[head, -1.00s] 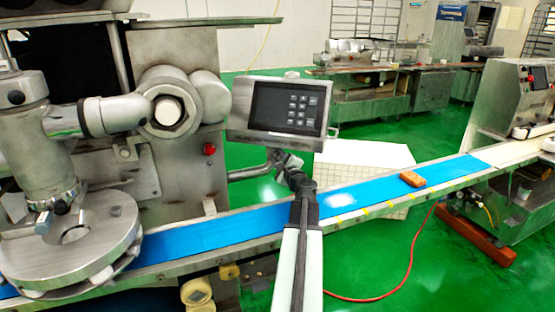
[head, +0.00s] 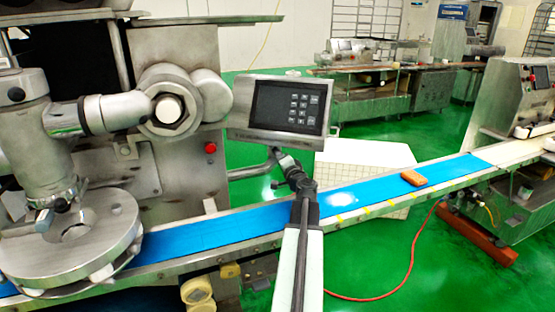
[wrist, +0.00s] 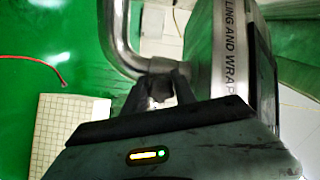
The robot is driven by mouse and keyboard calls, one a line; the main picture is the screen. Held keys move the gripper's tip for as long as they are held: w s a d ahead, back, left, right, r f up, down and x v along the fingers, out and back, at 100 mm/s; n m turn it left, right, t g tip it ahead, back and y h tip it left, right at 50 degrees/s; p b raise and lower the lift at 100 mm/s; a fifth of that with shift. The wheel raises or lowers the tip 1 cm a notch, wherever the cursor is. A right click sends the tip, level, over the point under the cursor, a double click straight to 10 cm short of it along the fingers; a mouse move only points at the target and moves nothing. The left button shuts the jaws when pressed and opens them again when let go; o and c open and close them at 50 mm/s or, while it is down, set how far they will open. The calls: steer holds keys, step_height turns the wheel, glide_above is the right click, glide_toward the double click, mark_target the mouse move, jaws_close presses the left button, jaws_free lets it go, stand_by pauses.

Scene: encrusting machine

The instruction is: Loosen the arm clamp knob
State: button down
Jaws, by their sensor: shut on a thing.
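The control panel (head: 285,105) with its screen and keypad hangs on a bent steel pipe arm (head: 252,170) at the machine's right side. My gripper (head: 277,160) is at the panel's lower edge, where the pipe meets it. In the wrist view my gripper (wrist: 160,88) is shut on a small dark piece, the arm clamp knob (wrist: 158,86), just below the pipe's end. The knob is mostly hidden by the fingers and is too small to make out in the head view. The panel's lettered side (wrist: 231,50) is close to the right of the fingers.
A white tiled box (head: 365,160) stands behind the belt. A red hose (head: 410,265) lies on the green floor. A red button (head: 210,148) is on the machine front.

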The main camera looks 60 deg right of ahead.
steer(key=n, duration=0.5)
steer(key=shift+d, duration=0.1)
steer(key=shift+f+n, duration=0.1)
steer(key=shift+n, duration=2.3)
steer(key=c, duration=1)
jaws_free()
steer(key=shift+s, duration=0.15)
steer(key=v, duration=0.7)
steer(key=shift+s+a, duration=0.2)
steer(key=shift+a, duration=0.05)
